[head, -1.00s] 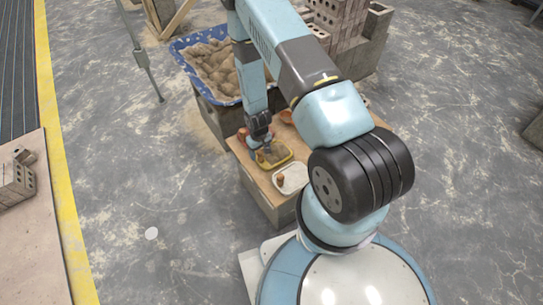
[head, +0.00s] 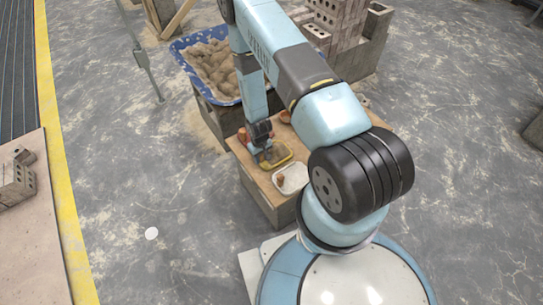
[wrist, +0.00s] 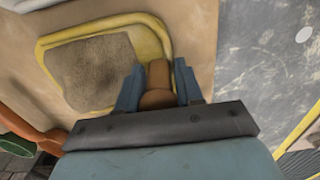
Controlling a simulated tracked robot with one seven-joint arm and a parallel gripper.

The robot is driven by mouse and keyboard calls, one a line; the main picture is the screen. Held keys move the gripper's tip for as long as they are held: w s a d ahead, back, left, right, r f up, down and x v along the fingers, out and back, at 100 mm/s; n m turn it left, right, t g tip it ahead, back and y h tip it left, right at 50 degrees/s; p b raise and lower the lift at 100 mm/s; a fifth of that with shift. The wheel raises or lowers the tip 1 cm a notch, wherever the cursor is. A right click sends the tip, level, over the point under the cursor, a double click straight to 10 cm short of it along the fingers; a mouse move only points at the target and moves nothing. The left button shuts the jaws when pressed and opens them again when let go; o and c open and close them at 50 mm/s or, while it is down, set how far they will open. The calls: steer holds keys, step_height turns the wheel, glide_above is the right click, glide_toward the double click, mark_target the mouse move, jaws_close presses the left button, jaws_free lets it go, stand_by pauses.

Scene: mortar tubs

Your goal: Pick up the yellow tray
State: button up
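The yellow tray (head: 287,160) lies on a wooden-topped stand, and it also shows in the wrist view (wrist: 45,50). It holds a patch of grey-brown mortar (wrist: 95,70). A brown post (wrist: 158,75) stands at one end of the tray. My gripper (head: 264,160) is at the tray's left end in the head view. In the wrist view its two blue fingers (wrist: 160,80) straddle the post, with narrow gaps beside it. The gripper looks open, and contact with the post is not clear. My gripper hides part of the tray.
A white tray (head: 296,186) with a brown post lies beside the yellow one on the stand (head: 262,190). Orange-brown items sit near the back of the top. A blue tub (head: 184,51) of mortar stands behind, with bricks (head: 345,25) at the back right.

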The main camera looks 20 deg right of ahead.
jaws_close()
steer(key=shift+r, duration=0.15)
stand_by(0.4)
